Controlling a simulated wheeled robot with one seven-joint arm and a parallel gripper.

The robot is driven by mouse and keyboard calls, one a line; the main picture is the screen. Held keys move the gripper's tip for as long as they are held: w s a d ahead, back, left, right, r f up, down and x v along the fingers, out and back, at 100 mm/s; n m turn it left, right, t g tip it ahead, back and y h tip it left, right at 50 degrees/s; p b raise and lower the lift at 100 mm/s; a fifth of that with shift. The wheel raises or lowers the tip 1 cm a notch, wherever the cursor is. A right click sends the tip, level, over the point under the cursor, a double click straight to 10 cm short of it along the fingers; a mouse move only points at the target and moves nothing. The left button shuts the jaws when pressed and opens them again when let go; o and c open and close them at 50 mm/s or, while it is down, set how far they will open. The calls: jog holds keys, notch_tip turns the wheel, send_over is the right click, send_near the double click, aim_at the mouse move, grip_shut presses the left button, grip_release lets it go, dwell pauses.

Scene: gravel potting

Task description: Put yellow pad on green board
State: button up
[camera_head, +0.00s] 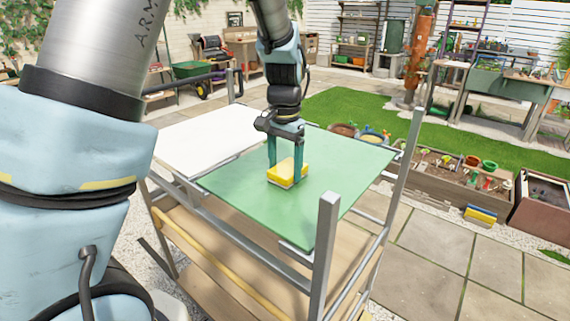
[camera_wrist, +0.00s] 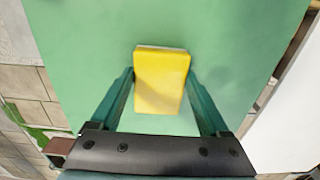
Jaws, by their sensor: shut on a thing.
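The yellow pad (camera_head: 287,172) is a small block with a pale lower layer. It is at the middle of the green board (camera_head: 335,172), the right-hand top panel of a metal-framed cart. My gripper (camera_head: 286,168) points down with its two green fingers on either side of the pad, shut on it. In the wrist view the pad (camera_wrist: 161,82) lies between the fingertips, with the green board (camera_wrist: 230,40) behind it. The pad is at or just above the board; I cannot tell whether it touches.
A white panel (camera_head: 205,138) lies beside the green board on the cart. An upright metal post (camera_head: 325,255) rises at the cart's near corner, and another (camera_head: 408,150) at the right. Planters (camera_head: 460,185) stand on the paving to the right. The rest of the green board is clear.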

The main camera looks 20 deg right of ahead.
aim_at(285, 169)
jog(key=shift+f, duration=0.15)
jog(key=o, duration=1.2)
jog(key=shift+c, duration=0.2)
notch_tip(285, 169, up, 12)
jog(key=b, duration=0.2)
jog(key=w+a+f+n, duration=0.1)
jog(key=a+f+n, duration=0.15)
jog(key=a, duration=0.45)
jog(key=w+a+f+n, duration=0.2)
jog(key=a+f, duration=0.1)
jog(key=a, duration=0.4)
jog(key=s+a+f+n, duration=0.3)
jog(key=a, duration=0.5)
jog(key=s+a+f+n+t, duration=0.1)
jog(key=s+a+f+n, duration=0.2)
jog(key=a, duration=0.4)
jog(key=shift+s+a+t, duration=0.25)
jog(key=shift+a+t, duration=0.05)
jog(key=shift+a, duration=0.1)
